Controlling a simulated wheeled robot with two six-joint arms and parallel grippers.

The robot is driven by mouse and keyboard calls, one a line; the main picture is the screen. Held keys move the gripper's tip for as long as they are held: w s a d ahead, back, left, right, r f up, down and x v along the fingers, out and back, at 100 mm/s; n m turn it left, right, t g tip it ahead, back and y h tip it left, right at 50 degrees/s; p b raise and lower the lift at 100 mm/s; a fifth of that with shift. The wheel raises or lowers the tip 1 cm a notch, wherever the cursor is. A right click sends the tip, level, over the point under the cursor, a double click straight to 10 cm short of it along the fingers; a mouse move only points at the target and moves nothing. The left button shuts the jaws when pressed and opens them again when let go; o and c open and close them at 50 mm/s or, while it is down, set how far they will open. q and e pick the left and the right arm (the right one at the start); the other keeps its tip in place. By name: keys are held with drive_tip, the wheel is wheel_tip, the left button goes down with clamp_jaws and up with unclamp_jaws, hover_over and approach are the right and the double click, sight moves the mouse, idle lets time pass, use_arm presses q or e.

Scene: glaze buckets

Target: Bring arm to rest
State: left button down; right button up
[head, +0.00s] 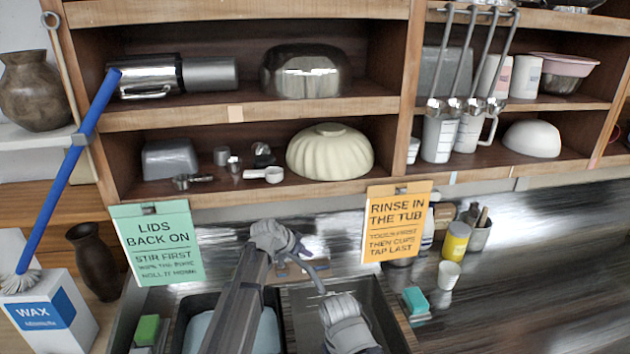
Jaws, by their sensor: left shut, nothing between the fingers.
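My left arm rises from the bottom of the head view. My left gripper (287,242) is at its far end, in front of the counter's back edge and between the two hanging signs. It is shut and appears empty; its fingers are small and hard to make out. Another grey part of my arms shows low in the middle, over the tub area. I cannot make out my right gripper. The grey tub (375,308) is set in the counter, partly hidden by that part. A dark basin with a pale blue inside (268,335) lies beside it, behind my left arm.
A green sign (157,243) and an orange sign (396,222) hang from the shelf. A green sponge (148,330) and a teal block (415,300) lie beside the basins. A white cup (448,275) and yellow jar (456,241) stand right. The far right counter is clear.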

use_arm(q)
drive_tip(key=s+f+n+g+y+b, duration=0.1)
drive_tip(key=s+f, duration=0.4)
drive_tip(key=s, duration=0.6)
drive_tip(key=s+a+f+n+g+y+b, duration=0.1)
drive_tip(key=s+f+g+y+b, duration=0.2)
drive_tip(key=s, duration=0.9)
drive_tip(key=s+f+n+g+y+b, duration=0.2)
drive_tip(key=s+f+b, duration=0.3)
drive_tip(key=s, duration=0.7)
drive_tip(key=shift+s+a+f+g+y+b, duration=0.1)
drive_tip(key=shift+f+g+y+b, duration=0.1)
drive_tip(key=shift+f, duration=0.5)
drive_tip(key=shift+s+a+f+g+y+b, duration=0.1)
drive_tip(key=shift+f+b, duration=0.1)
drive_tip(key=shift+f, duration=0.45)
use_arm(e)
wheel_tip(320, 180, down, 10)
drive_tip(key=shift+f, duration=0.1)
use_arm(q)
drive_tip(key=shift+s+a, duration=0.15)
drive_tip(key=shift+s, duration=0.1)
